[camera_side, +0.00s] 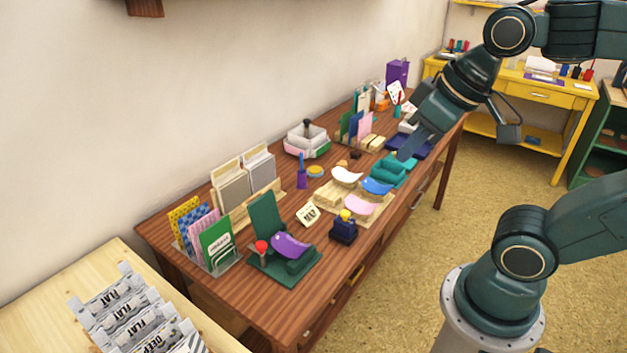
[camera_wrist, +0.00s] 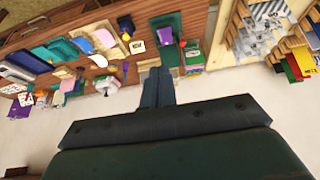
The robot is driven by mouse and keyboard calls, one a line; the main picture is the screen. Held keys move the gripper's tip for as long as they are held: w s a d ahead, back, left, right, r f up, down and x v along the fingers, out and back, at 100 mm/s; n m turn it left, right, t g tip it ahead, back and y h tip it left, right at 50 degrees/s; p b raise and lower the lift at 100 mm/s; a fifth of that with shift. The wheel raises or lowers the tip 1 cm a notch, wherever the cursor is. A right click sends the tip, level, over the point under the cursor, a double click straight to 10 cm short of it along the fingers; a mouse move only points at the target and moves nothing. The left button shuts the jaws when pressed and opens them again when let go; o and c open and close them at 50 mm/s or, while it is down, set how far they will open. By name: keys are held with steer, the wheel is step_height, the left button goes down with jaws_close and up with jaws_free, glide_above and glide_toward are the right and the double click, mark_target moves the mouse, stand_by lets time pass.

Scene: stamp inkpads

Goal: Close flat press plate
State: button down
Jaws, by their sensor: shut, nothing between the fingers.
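A dark green press (camera_side: 290,277) stands at the near left end of the wooden table. Its flat upright plate (camera_side: 264,217) stands raised at the back, and a purple curved piece (camera_side: 290,245) sits on its base. The press also shows at top centre in the wrist view (camera_wrist: 157,22), with the purple piece (camera_wrist: 166,36) on it. My gripper (camera_side: 408,152) is over the table's far right part, well away from the press, fingers together and empty. The fingers also show in the wrist view (camera_wrist: 157,85). Whether the fingertips touch anything below is not clear.
Wooden rocker holders (camera_side: 325,195) with coloured curved pieces stand mid-table.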

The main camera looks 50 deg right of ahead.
steer(key=w+r+g, duration=0.1)
steer(key=w, duration=0.9)
steer(key=g, duration=0.3)
glide_above(260, 215)
steer(key=w+d, duration=0.2)
steer(key=d, duration=0.1)
step_height(260, 215, down, 14)
steer(key=shift+a, duration=0.15)
steer(key=shift+s+f, duration=0.1)
steer(key=shift+f, duration=0.15)
step_height(260, 215, down, 10)
steer(key=w, duration=0.1)
steer(key=shift+r, duration=0.15)
steer(key=shift+s+r, duration=0.1)
